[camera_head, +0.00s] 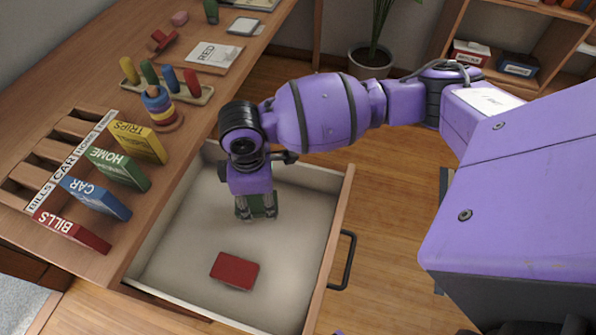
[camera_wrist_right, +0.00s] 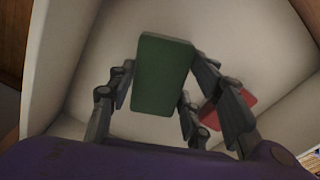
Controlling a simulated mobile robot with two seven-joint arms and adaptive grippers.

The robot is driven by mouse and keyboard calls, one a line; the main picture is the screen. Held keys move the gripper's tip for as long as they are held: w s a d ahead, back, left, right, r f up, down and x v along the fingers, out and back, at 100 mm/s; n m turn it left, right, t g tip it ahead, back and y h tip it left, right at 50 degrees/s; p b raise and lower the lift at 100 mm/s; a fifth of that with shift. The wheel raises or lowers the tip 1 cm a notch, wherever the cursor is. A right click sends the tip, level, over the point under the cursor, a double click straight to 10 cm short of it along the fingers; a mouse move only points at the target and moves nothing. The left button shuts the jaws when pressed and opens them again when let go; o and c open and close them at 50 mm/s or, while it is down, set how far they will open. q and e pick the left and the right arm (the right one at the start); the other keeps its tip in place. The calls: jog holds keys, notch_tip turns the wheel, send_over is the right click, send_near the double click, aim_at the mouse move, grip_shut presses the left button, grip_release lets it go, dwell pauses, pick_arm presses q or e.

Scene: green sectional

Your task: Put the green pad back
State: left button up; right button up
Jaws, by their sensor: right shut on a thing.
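My right gripper (camera_head: 256,209) points down inside the open drawer (camera_head: 318,250). It is shut on the green pad (camera_head: 257,203), which is mostly hidden by the fingers in the head view. In the right wrist view the green pad (camera_wrist_right: 162,75) shows as a flat rectangular block between the two fingers. A red pad (camera_head: 235,270) lies on the drawer floor nearer the front of the picture, apart from the gripper. It shows partly behind a finger in the right wrist view (camera_wrist_right: 236,100). My left gripper is not in view.
The desk top (camera_head: 70,65) holds a slotted rack with green HOME (camera_head: 119,168), blue CAR (camera_head: 96,197), yellow TRIPS (camera_head: 138,141) and red BILLS (camera_head: 71,230) pieces. A ring stacker (camera_head: 160,108) and peg board (camera_head: 168,85) stand beside it. The drawer handle (camera_head: 346,262) faces right.

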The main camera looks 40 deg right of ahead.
aim_at(262, 203)
jog(key=shift+w+d+f, duration=0.25)
jog(key=shift+w+f, duration=0.05)
jog(key=shift+f, duration=0.1)
jog(key=f, duration=0.2)
jog(key=f+b, duration=0.1)
jog(key=shift+w+d+f, duration=0.15)
jog(key=shift+d+f, duration=0.05)
jog(key=shift+f, duration=0.15)
jog(key=o, duration=1)
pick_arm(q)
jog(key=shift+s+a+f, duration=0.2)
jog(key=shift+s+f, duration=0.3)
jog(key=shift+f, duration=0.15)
pick_arm(e)
jog(key=shift+r, duration=0.1)
notch_tip(262, 203, up, 11)
jog(key=shift+f+p, duration=0.1)
jog(key=shift+p, duration=1.05)
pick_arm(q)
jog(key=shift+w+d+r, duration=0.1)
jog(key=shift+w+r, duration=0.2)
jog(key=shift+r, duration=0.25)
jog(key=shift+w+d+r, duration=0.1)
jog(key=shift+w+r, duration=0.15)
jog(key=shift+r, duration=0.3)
pick_arm(e)
jog(key=shift+r, duration=0.65)
